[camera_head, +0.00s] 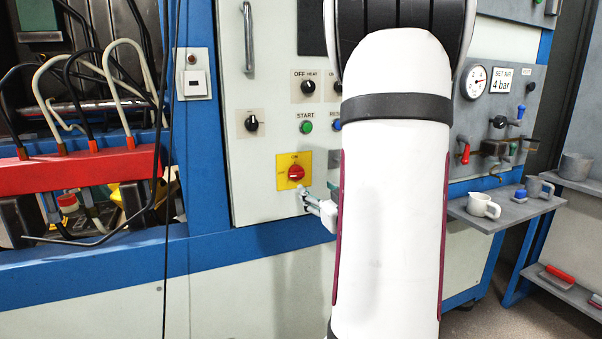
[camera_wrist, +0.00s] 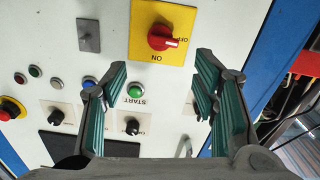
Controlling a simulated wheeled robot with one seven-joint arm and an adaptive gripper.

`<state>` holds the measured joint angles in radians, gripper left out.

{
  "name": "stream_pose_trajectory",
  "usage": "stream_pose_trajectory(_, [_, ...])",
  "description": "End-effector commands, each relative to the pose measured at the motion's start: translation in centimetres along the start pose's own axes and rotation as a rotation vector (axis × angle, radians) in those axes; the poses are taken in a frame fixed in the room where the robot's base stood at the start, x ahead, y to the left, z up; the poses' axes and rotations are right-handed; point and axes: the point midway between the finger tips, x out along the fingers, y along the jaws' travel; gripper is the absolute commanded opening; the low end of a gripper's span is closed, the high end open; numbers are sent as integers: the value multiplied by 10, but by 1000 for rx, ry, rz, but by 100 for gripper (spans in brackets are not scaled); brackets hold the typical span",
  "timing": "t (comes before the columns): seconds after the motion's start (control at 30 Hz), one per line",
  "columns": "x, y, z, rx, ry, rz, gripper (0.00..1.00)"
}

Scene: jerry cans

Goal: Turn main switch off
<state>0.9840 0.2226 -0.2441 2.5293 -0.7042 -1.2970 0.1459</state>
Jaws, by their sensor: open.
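The main switch (camera_head: 296,172) is a red rotary knob on a yellow plate (camera_head: 283,181), low on the white cabinet panel. In the wrist view the red knob (camera_wrist: 163,38) sits on its yellow plate at the top, with ON and OFF lettering, and appears turned relative to the head view because the camera is inverted. My gripper (camera_head: 308,198) is just right of and below the switch in the head view, partly hidden by my arm. In the wrist view my gripper (camera_wrist: 158,78) has its two green-padded fingers spread apart and empty. The knob lies beyond the fingertips, not between them.
A green START button (camera_head: 306,127) and black knobs (camera_head: 308,87) are above the switch. A blue frame post (camera_head: 202,120) and red bar with cables (camera_head: 75,170) stand left. A shelf (camera_head: 510,212) with jugs is right.

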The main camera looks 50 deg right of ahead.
Motion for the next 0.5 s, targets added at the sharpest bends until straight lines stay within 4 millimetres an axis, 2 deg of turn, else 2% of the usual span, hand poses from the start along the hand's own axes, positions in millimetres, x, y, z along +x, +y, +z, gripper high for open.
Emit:
stream_pose_trajectory(0.23, [14,0,-1,1,-4,-1,54])
stream_pose_trajectory(0.5, [72,-2,1,-1,1,-1,54])
